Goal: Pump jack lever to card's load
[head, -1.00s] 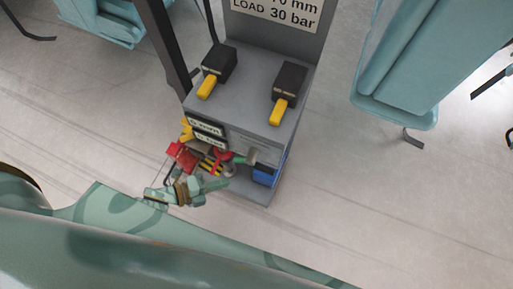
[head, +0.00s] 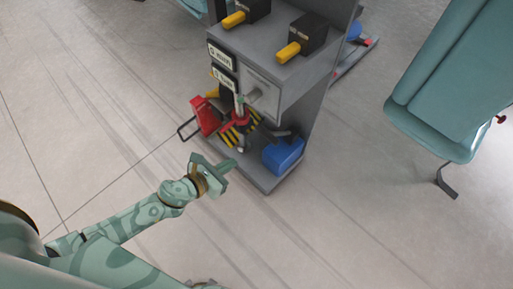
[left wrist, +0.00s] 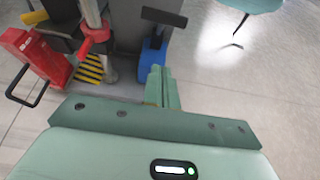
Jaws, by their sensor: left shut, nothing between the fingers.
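A grey test stand (head: 280,78) has a jack assembly low on its front: a red box with a black loop handle (head: 203,115), a red collar on an upright metal post (head: 240,119) and yellow-black striped parts. The collar (left wrist: 96,40) and red box (left wrist: 35,58) also show at the left of the left wrist view. I cannot tell which part is the jack lever. My left gripper (head: 230,165) is shut and empty, in front of the stand's base and apart from the jack. Its closed fingers (left wrist: 158,88) point toward the stand. The load card is out of view.
Two black boxes with yellow levers (head: 289,51) (head: 234,19) sit on the stand's top. Small readouts (head: 222,68) are on its front. A blue tank (head: 283,155) stands at the base's right. A teal chair (head: 445,95) is at right. The floor in front is clear.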

